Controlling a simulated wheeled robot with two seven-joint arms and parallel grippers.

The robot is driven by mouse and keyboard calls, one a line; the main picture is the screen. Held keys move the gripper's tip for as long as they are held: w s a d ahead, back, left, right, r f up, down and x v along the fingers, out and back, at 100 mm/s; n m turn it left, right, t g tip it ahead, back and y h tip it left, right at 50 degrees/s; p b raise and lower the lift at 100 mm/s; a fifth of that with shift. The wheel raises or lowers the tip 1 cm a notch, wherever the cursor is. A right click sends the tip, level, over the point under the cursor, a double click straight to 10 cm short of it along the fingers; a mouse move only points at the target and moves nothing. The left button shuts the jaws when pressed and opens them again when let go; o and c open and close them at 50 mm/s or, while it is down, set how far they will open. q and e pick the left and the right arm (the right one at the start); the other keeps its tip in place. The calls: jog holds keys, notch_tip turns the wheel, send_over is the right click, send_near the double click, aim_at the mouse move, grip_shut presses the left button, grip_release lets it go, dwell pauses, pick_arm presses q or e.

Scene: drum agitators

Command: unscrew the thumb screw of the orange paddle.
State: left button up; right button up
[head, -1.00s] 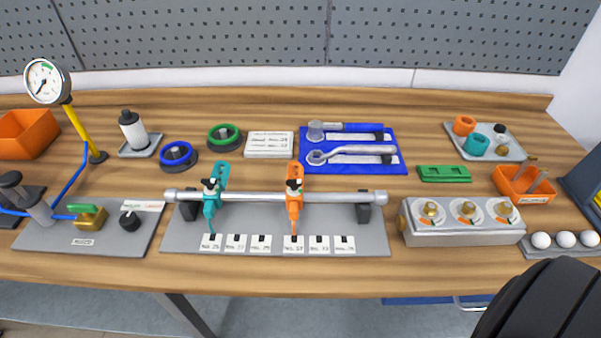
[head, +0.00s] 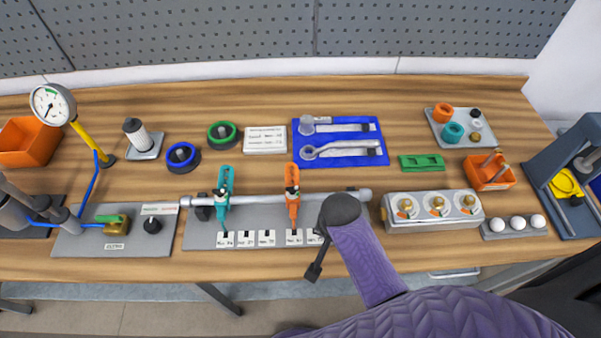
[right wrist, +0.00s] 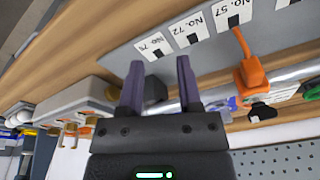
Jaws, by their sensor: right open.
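The orange paddle (head: 293,211) hangs on a silver horizontal bar (head: 257,198), right of a teal paddle (head: 223,205). Its dark thumb screw (head: 292,190) sits at the bar. The right wrist view also shows the orange paddle (right wrist: 252,76) and a black thumb screw (right wrist: 262,112), right of my fingers. My right gripper (right wrist: 160,75) is open and empty, apart from the paddle, with its fingers toward the No. 75 label. In the head view my right arm comes in from the lower right and hides the bar stand's front right corner. My left gripper is not in view.
Number labels (head: 247,239) line the grey base plate below the bar. A metal box with dials (head: 436,214) stands right of the bar. A blue tray with a wrench (head: 337,127) lies behind it. Bare wood shows between the bar and the tray.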

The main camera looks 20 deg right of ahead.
aim_at(296, 187)
jog(key=w+a+r+m+g+p, duration=0.2)
jog(key=w+a+r+m+p, duration=0.15)
jog(key=w+r+m, duration=0.95)
jog(key=shift+m+y, duration=0.3)
jog(key=shift+y, duration=0.1)
jog(key=f+b, duration=0.1)
jog(key=f, duration=0.2)
jog(key=f+b, duration=0.2)
jog(key=f, duration=0.1)
jog(key=s+f+b, duration=0.1)
jog(key=f, duration=0.2)
jog(key=shift+a+f, duration=0.15)
jog(key=shift+a, duration=0.05)
grip_shut()
